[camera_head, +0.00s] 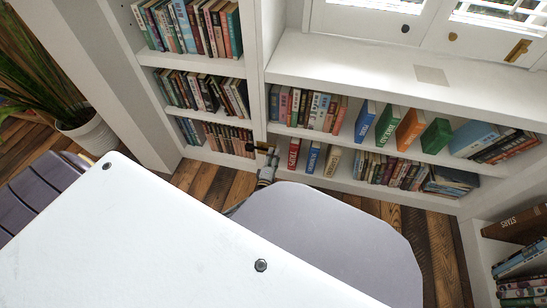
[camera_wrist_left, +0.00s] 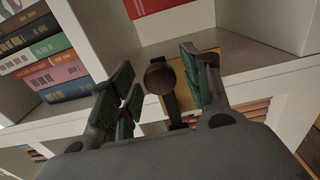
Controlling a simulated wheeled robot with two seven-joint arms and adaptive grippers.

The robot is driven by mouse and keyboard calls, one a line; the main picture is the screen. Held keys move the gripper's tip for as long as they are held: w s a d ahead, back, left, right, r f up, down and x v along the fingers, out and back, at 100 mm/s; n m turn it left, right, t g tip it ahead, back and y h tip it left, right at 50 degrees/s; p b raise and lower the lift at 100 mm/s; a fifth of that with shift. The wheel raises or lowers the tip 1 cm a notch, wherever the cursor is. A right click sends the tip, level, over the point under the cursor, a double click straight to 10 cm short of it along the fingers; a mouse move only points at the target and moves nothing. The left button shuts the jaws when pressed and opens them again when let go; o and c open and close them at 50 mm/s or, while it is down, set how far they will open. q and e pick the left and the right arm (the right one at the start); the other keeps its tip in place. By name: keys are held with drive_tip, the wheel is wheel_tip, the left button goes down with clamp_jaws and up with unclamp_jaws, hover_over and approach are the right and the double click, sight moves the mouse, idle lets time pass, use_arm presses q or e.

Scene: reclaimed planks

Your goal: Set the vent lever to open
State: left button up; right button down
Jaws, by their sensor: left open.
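The vent lever (camera_wrist_left: 160,78) shows in the left wrist view as a dark bar with a round knob. It stands in front of a brass-coloured plate (camera_wrist_left: 206,56) on the white shelf unit. My left gripper (camera_wrist_left: 157,64) is open, with one green-padded finger on each side of the lever; contact is not clear. In the head view my left gripper (camera_head: 266,152) is small, beyond the chair at the shelf upright. A dark knob-like end (camera_head: 250,147) shows beside it there, but the lever's setting is too small to read. My right gripper is out of view.
White bookshelves (camera_head: 360,78) with several rows of books fill the back. A potted plant (camera_head: 95,135) is at the left. Plank floor (camera_head: 215,185) shows between chair and shelves.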

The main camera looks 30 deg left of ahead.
use_arm(q)
drive_tip(key=v, duration=1.1)
drive_tip(key=shift+s, duration=0.4)
idle(0.7)
